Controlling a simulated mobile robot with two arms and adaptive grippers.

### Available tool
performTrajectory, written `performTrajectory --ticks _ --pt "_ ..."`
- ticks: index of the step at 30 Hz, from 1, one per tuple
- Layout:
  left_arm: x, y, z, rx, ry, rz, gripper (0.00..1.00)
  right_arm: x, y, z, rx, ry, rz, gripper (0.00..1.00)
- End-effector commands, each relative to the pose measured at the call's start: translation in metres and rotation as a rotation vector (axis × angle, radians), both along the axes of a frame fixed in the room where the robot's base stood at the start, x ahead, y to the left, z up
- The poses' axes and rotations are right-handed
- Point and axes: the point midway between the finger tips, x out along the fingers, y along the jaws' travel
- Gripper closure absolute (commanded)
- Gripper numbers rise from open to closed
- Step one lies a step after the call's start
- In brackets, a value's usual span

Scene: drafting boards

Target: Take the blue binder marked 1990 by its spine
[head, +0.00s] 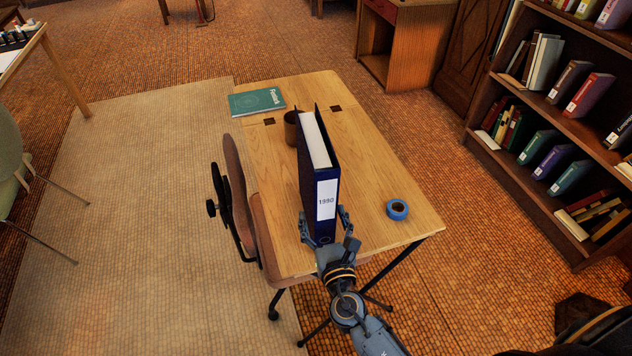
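The dark blue binder (328,163) stands upright over the wooden desk, its spine facing me with a white label that reads 1990. White pages show along its top. My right gripper (323,222) is low at the spine, with one finger on each side of it. The fingers lie close along both sides of the binder, but whether they press on it does not show. I cannot tell whether the binder's base rests on the desk. My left gripper is not in view.
The desk (377,167) also bears a blue tape roll (397,210) to the right, a brown cup (291,128) partly hidden behind the binder, and a green book (257,102) at the far left. A chair (235,180) stands against the left edge. A bookshelf (537,190) is at right.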

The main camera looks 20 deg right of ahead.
Motion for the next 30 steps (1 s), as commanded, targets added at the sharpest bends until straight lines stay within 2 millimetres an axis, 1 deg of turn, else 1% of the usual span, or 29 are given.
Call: performTrajectory --ticks 1,3,9,14,15,17,18,20,30 --pt "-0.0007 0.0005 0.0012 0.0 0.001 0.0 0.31 0.0045 -0.0003 0.0008 0.0 0.0 0.0 0.26" --pt "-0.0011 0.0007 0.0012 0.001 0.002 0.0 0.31 0.0066 -0.0004 0.0 0.001 0.001 0.0 0.26" --pt "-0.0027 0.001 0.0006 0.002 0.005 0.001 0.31 0.0066 -0.0004 -0.0006 0.001 0.001 0.0 0.26" --pt "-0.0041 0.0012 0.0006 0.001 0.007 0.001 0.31 0.0065 -0.0004 -0.0004 0.001 0.001 0.0 0.59" --pt "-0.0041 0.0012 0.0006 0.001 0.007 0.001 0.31 0.0065 -0.0004 -0.0004 0.001 0.001 0.0 0.67" --pt "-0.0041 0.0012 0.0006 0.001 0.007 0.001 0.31 0.0065 -0.0004 -0.0004 0.001 0.001 0.0 0.79" --pt "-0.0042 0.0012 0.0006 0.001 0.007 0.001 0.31 0.0064 -0.0004 -0.0004 0.001 0.001 0.0 0.88" --pt "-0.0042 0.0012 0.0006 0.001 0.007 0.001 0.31 0.0064 -0.0004 -0.0004 0.001 0.001 0.0 1.0" --pt "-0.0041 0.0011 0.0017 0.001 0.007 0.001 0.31 0.0071 -0.0006 0.0038 0.001 -0.004 -0.001 1.0"
